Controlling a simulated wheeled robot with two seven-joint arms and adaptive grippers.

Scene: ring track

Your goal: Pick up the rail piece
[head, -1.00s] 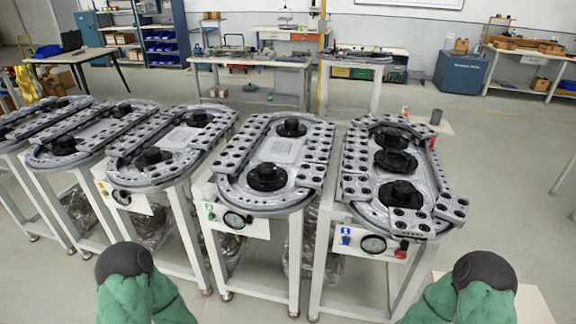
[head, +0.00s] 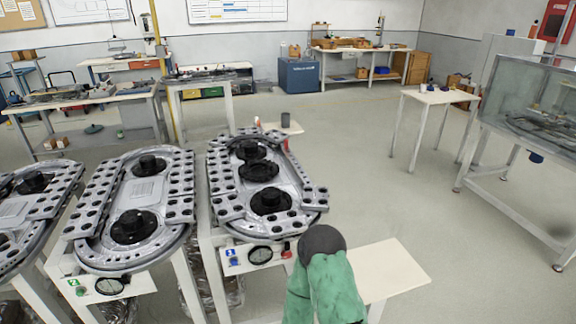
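Grey rail pieces with dark round holes lie along the oval ring tracks. On the track marked 1 (head: 285,226), a left rail piece (head: 222,180) runs along the side. A shorter rail piece (head: 314,197) at the front right juts out past the track's edge. On the track marked 2, a rail piece (head: 181,185) lies along the right side. I cannot tell which rail piece the task means. One green arm of mine with a dark rounded cap shows at the bottom, in front of the track marked 1. Neither gripper is in view.
A small bare white table (head: 392,272) stands right of the track marked 1, partly behind my arm. A glass-sided case (head: 535,105) stands at the far right, with another white table (head: 437,96) left of it. The floor between is clear.

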